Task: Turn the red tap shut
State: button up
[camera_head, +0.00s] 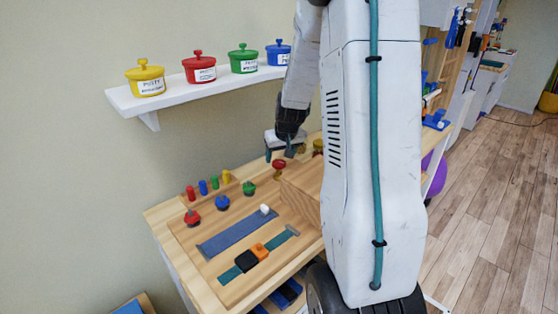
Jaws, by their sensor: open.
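A small red round handle, which looks like the red tap (279,163), stands on the wooden board near the back, beside a wooden block. My gripper (279,155) is open and points down just above and behind it in the picture, with its fingertips close to the red handle. I cannot tell whether they touch it. Nothing shows between the jaws. Another red knob (192,217) sits at the board's left edge, so the red parts are two. Which way the handle is turned is too small to tell.
The wooden board (183,240) on the table also holds blue (222,203) and green (249,188) knobs, several coloured pegs, a blue strip (235,232) and a buckle strap (250,258). A wooden block (300,190) stands right of the handle. A white shelf (205,88) with lidded pots hangs above.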

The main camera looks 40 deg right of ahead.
aim_at(279, 162)
jog(key=shift+x, duration=1.45)
jog(key=c, duration=1)
jog(key=shift+a, duration=0.1)
jog(key=shift+m+g+h, duration=0.5)
jog(key=shift+m+h, duration=0.1)
jog(key=shift+m, duration=1.6)
jog(key=o, duration=1)
jog(key=shift+a, duration=0.1)
